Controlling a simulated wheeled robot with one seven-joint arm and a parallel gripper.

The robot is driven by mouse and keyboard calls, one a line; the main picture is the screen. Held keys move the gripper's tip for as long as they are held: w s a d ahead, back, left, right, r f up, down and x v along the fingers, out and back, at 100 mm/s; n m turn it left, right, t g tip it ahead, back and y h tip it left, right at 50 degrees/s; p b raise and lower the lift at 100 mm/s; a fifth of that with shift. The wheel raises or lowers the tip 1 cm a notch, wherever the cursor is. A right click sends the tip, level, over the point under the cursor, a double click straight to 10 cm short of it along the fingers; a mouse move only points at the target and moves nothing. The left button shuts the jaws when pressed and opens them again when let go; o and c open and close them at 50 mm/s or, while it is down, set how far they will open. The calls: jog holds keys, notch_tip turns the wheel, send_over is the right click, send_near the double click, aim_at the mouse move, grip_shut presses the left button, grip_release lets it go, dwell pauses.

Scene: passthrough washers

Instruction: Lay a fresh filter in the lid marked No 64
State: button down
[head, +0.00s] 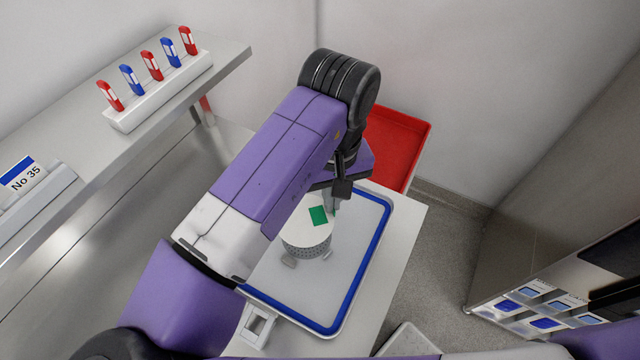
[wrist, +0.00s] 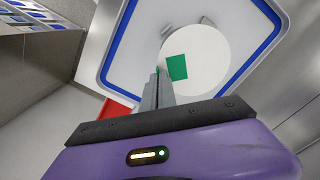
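A round white disc with a green square on top (head: 318,228) lies over a drum with a perforated side (head: 306,250); whether the disc is a filter or part of the drum I cannot tell. In the wrist view the white disc (wrist: 205,62) shows from above. My gripper (head: 333,208) points down at the disc's edge. I see nothing clearly held, and contact with the disc is unclear. No lid marked No 64 is readable.
The drum stands on a pale tray with a blue rim (head: 372,262) on a white table. A red bin (head: 397,140) is behind. The left shelf holds a rack of red and blue tags (head: 160,92) and a No 35 sign (head: 22,178). Small blue-marked panels (head: 535,308) are at right.

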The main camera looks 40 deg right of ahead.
aim_at(331, 215)
jog(key=shift+f+b, duration=2.05)
jog(key=shift+f, duration=0.15)
jog(key=shift+s+r, duration=0.1)
jog(key=shift+f, duration=0.35)
jog(key=shift+f, duration=0.3)
jog(key=shift+f+b, duration=0.3)
jog(key=shift+f, duration=0.25)
dwell(0.3)
dwell(0.4)
jog(key=c, duration=1.1)
grip_release()
jog(key=shift+c, duration=0.2)
